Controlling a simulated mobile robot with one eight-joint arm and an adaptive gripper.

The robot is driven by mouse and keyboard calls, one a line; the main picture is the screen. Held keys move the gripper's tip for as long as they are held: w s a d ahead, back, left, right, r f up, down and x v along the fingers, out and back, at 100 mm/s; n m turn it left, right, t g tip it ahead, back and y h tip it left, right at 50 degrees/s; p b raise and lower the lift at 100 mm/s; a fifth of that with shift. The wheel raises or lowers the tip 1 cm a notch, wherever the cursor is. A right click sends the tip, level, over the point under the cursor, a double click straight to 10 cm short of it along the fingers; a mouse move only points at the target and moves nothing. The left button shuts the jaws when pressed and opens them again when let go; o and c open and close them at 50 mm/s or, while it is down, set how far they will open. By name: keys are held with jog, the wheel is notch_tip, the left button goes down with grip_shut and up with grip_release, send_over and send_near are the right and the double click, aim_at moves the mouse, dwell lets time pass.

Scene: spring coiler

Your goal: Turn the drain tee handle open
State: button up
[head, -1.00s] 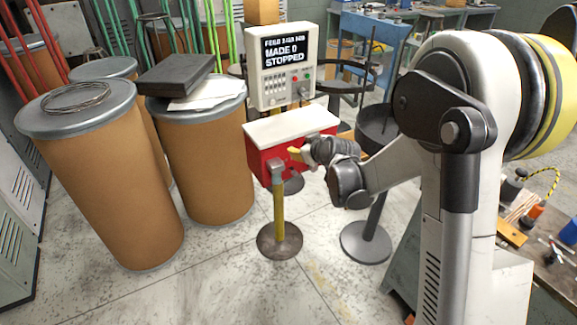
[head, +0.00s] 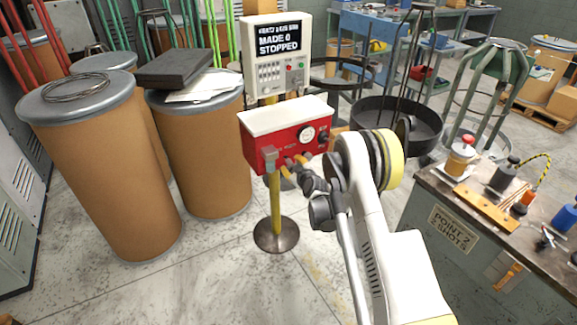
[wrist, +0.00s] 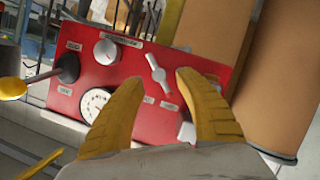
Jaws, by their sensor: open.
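The red panel box (head: 262,148) stands on a yellow post in the head view, and its red face (wrist: 215,45) fills the middle of the wrist view. A silver tee-shaped handle (wrist: 158,75) is on that face, its bar slanted in the picture; I take it for the drain tee handle. My gripper (wrist: 160,85) is open, its two yellow fingers on either side of the handle's lower end in the picture. I cannot tell whether they touch it. In the head view my gripper (head: 297,161) is at the box's lower front, and the handle is hidden there.
A round knob (wrist: 107,52), a gauge (wrist: 95,104) and a dark knob on a stem (wrist: 65,68) share the panel face. A control screen (head: 278,45) reading "STOPPED" stands behind the box. Brown drums (head: 105,165) stand left; a cluttered bench (head: 450,235) is right.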

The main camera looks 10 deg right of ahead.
aim_at(289, 162)
jog(key=shift+b+x, duration=0.5)
jog(key=shift+x, duration=1.45)
grip_shut()
